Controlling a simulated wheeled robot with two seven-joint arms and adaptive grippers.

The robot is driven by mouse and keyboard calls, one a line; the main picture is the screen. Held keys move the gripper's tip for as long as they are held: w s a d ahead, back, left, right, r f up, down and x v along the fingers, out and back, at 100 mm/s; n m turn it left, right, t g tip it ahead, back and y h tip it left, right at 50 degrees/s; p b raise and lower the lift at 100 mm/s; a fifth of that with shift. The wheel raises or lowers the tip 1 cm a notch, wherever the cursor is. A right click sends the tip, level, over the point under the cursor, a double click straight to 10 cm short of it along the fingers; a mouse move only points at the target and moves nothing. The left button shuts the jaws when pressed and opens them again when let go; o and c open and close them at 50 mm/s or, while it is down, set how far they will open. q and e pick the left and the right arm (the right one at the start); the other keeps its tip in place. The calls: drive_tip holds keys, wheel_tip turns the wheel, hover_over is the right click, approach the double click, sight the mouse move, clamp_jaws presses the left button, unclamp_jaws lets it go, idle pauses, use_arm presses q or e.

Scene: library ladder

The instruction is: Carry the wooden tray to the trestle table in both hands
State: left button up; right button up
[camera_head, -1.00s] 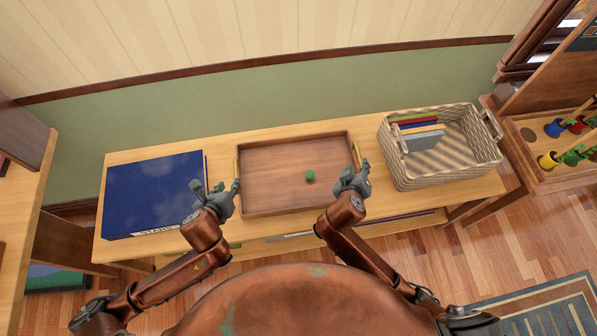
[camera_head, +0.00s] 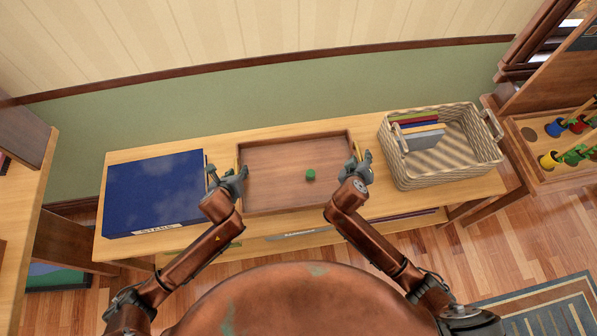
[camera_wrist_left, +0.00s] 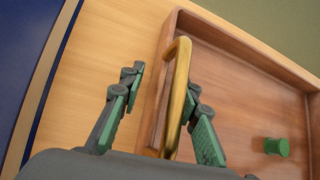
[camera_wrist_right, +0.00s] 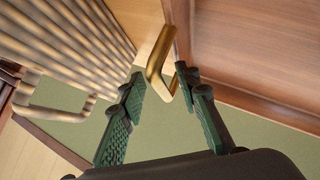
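The wooden tray (camera_head: 280,190) lies flat on a light wood bench, with a small green cylinder (camera_head: 310,175) inside it. It has a brass handle at each short end. My left gripper (camera_head: 227,176) is open at the tray's left end; in the left wrist view its fingers stand on either side of the left brass handle (camera_wrist_left: 177,100), apart from it. My right gripper (camera_head: 358,165) is open at the right end; in the right wrist view the right brass handle (camera_wrist_right: 160,55) shows just beyond and between its fingertips. The trestle table is not identifiable here.
A large blue book or box (camera_head: 155,190) lies left of the tray, close to my left gripper. A wicker basket (camera_head: 440,165) holding books stands close on the right. A wall runs behind the bench (camera_head: 370,130). A rug (camera_head: 550,310) lies on the floor at lower right.

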use_arm(q)
drive_tip(key=shift+c, duration=0.5)
use_arm(e)
drive_tip(key=shift+c, duration=0.5)
use_arm(q)
clamp_jaws()
use_arm(e)
clamp_jaws()
use_arm(q)
drive_tip(key=shift+a, duration=0.1)
use_arm(e)
drive_tip(key=shift+d+r, duration=0.1)
drive_tip(key=shift+d, duration=0.1)
